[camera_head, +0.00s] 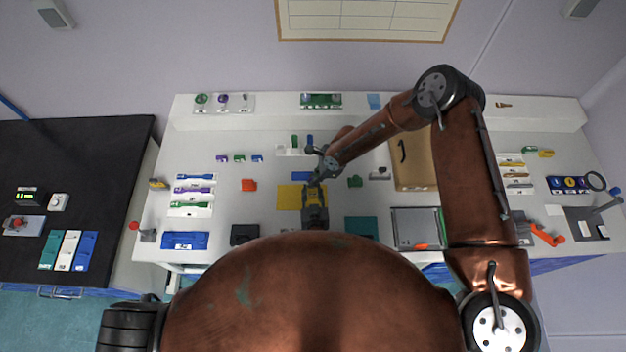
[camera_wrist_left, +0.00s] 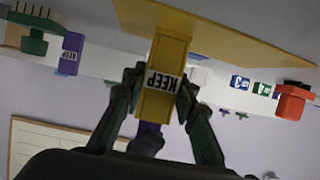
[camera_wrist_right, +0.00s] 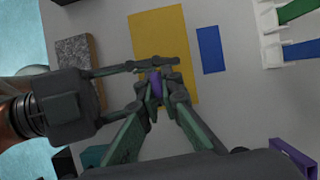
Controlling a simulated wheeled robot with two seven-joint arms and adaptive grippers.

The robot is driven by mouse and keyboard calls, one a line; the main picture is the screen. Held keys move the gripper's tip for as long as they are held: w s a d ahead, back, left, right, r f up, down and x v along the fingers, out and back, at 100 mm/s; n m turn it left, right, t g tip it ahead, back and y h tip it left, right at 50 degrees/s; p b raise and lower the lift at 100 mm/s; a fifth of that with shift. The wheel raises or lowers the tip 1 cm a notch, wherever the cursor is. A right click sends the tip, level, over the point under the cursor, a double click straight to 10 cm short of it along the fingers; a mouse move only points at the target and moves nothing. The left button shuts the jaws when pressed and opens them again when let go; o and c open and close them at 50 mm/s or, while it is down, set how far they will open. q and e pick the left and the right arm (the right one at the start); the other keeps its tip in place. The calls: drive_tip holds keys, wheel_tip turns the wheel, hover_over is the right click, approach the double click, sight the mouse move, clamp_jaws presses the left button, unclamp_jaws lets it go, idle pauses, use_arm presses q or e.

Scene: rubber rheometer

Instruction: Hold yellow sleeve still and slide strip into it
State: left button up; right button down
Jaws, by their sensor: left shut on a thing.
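The yellow sleeve (camera_wrist_left: 160,62), marked KEEP, is between the fingers of my left gripper (camera_wrist_left: 158,88), which is shut on it. A purple strip (camera_wrist_right: 156,84) is between the fingertips of my right gripper (camera_wrist_right: 157,92), which looks shut on it. A purple end (camera_wrist_left: 148,129) shows in line with the sleeve's near end in the left wrist view. I cannot tell whether it is inside the sleeve. In the head view my right gripper (camera_head: 318,178) reaches down above the yellow mat (camera_head: 287,197), with my left gripper close in front of it.
A flat blue piece (camera_wrist_right: 210,49) lies beside the yellow mat. A red-orange block (camera_head: 249,185) stands to the left and a green part (camera_head: 354,181) to the right. A rack of colored strips (camera_head: 192,196) is farther left. A tan box (camera_head: 413,166) stands at right.

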drive_tip(key=shift+f, duration=0.25)
drive_tip(key=shift+f, duration=0.15)
drive_tip(key=c, duration=2.1)
unclamp_jaws()
drive_tip(key=v, duration=1.2)
use_arm(q)
drive_tip(key=o, duration=1.2)
